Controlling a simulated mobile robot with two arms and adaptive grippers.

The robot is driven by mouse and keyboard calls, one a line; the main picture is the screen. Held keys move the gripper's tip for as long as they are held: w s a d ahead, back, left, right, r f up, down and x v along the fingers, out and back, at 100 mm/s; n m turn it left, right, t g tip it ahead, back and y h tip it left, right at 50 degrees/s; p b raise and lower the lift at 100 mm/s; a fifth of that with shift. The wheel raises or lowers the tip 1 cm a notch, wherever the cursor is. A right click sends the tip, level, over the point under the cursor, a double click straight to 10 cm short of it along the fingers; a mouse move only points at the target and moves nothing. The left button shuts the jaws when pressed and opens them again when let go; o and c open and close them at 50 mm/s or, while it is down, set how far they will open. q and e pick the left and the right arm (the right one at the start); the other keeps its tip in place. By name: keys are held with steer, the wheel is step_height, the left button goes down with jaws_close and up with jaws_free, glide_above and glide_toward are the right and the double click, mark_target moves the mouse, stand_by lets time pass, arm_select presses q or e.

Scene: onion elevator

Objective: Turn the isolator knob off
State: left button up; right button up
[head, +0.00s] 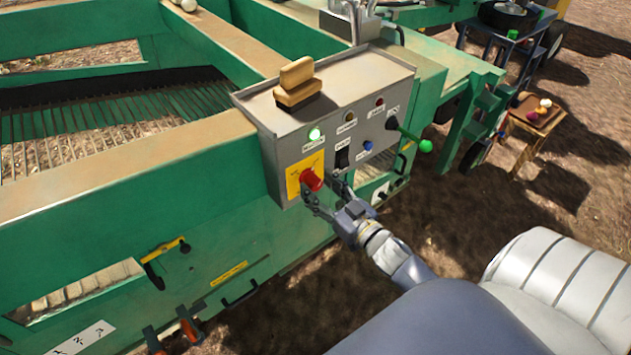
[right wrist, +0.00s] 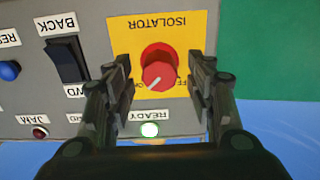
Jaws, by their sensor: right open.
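The red isolator knob (head: 311,180) sits on a yellow plate (head: 293,183) at the lower left of the grey control box's front. In the right wrist view the knob (right wrist: 158,72) shows a white pointer mark towards its lower left, and the yellow plate (right wrist: 186,27) reads ISOLATOR upside down. My right gripper (head: 322,196) is open at the knob. Its fingers (right wrist: 158,80) stand on either side of the knob, with gaps visible in the wrist view. The plate's position labels are partly hidden by the fingers. My left gripper is not in view.
The control box (head: 345,85) also carries a lit green READY light (head: 314,134), a black rocker switch (head: 342,158), a blue button (head: 367,145) and a lever with a green ball (head: 425,146). A brush-like wooden object (head: 297,83) lies on top. Green machine frame surrounds the box.

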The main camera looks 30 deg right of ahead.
steer(key=shift+w, duration=1)
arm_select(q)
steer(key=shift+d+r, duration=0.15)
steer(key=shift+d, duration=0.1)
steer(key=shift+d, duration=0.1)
arm_select(e)
steer(key=c, duration=1.1)
